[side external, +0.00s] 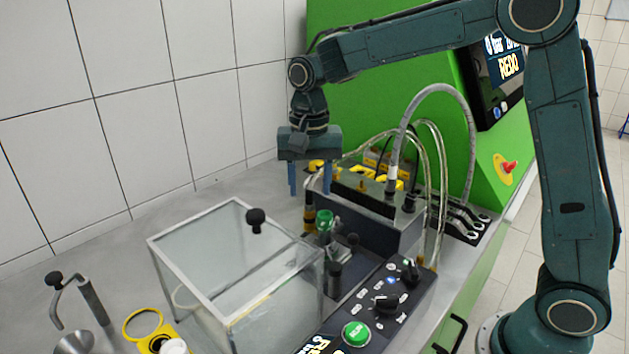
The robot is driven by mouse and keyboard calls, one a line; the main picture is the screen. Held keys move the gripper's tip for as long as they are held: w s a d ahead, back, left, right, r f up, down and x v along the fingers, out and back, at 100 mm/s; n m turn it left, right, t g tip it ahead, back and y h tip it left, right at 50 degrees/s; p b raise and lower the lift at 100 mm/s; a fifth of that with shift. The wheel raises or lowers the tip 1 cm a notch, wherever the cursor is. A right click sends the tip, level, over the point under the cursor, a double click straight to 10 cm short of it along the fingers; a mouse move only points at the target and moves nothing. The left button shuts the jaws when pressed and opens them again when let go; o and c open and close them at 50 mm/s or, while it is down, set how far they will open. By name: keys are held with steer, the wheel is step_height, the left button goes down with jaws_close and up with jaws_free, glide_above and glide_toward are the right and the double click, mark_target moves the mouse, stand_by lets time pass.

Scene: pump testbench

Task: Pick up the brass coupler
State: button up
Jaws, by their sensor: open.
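My gripper (310,190) is open, with its two blue fingers pointing down and nothing seen between them. It hangs above the left end of the dark pump block (366,215). A small upright piece with dark and brass-coloured bands (309,214) stands just below the fingertips; it may be the brass coupler, but it is too small to be sure. The fingers appear above it, and I cannot tell the exact gap. A green-topped fitting (324,222) stands just to its right.
A clear box with a black knob (256,219) stands at front left. Clear hoses and a grey hose (459,101) arch right of my gripper. A control panel with a green button (355,334) lies in front. The bench at back left (222,200) is clear.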

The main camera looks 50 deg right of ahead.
mark_target(309, 203)
steer(key=shift+f, duration=0.1)
steer(key=shift+w+f, duration=0.1)
steer(key=shift+f, duration=2.4)
steer(key=shift+c, duration=0.5)
jaws_close()
